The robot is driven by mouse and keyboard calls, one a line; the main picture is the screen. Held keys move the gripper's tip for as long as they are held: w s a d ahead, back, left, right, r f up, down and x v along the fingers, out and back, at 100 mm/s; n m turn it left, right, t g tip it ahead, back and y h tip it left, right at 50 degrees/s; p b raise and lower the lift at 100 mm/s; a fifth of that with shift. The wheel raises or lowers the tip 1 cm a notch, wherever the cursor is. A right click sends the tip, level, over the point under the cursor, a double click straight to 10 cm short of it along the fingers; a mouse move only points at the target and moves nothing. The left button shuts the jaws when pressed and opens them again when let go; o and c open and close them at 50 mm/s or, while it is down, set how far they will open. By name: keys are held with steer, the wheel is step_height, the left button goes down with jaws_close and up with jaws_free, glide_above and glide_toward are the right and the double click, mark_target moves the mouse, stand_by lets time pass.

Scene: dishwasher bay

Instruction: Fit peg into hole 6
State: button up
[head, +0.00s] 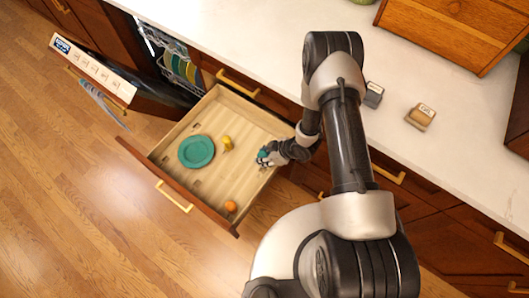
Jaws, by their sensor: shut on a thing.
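My gripper (264,157) is low over the right side of an open wooden drawer (210,185). It is shut on a small teal thing, which shows only as a patch at the fingers; its shape is mostly hidden. I cannot make out a peg or a hole marked 6. A white panel (92,68) with a blue label and a row of small marks lies at the upper left; the marks are too small to read.
In the drawer are a teal plate (196,152), a yellow thing (227,143) and an orange ball-like thing (231,206). A grey block (373,95) and a tan labelled block (420,117) stand on the white counter (270,40). A dishwasher rack with plates (178,66) shows behind.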

steer(key=shift+s+f+b, duration=0.1)
steer(key=shift+f+b, duration=1.15)
steer(key=shift+f, duration=1.55)
steer(key=shift+f, duration=1.3)
stand_by(0.8)
steer(key=o, duration=1.1)
steer(key=o, duration=0.5)
steer(key=shift+c, duration=0.2)
